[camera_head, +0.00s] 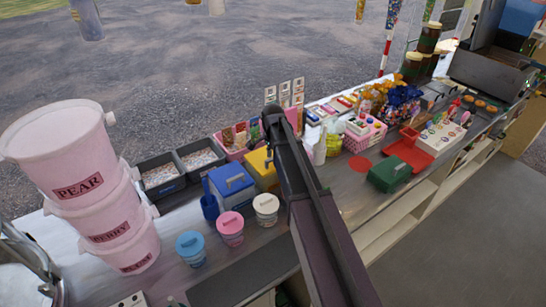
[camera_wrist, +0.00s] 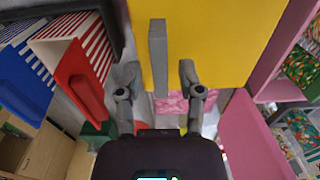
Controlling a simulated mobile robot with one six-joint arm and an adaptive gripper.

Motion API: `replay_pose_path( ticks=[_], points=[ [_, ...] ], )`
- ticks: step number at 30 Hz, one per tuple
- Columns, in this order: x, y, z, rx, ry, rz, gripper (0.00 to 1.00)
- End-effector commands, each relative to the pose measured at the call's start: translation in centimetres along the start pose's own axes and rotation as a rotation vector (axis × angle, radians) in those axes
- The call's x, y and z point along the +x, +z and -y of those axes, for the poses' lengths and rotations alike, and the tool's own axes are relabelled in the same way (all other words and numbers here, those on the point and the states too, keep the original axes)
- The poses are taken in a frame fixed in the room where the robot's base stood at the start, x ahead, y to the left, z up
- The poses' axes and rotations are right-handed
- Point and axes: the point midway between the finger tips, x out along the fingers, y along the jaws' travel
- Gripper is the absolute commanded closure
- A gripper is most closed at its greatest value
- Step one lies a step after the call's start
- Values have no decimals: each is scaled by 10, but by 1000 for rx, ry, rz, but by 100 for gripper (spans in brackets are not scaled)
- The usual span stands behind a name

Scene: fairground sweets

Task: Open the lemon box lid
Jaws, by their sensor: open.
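The yellow box (camera_head: 258,168), which I take to be the lemon box, stands on the counter between a blue-lidded box and my arm, which partly hides it. In the wrist view its yellow lid (camera_wrist: 225,40) fills the upper middle, with a grey bar handle (camera_wrist: 158,55) on it. The lid looks shut. My gripper (camera_wrist: 158,75) is open, one finger on each side of the handle's near end, with gaps visible on both sides. Whether the fingers touch the lid cannot be told.
Blue, pink and cream tubs (camera_head: 266,208) stand in front. A green box (camera_head: 389,174) is further right.

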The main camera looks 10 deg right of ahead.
Motion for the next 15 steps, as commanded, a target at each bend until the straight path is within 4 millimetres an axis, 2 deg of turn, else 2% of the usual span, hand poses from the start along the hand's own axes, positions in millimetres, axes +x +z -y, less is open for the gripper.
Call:
replay_pose_path(
  ticks=[1,4,15],
  points=[
    [7,0,0,0,0,0,51],
    [10,0,0,0,0,0,51],
    [12,1,0,-1,0,0,51]
  ],
)
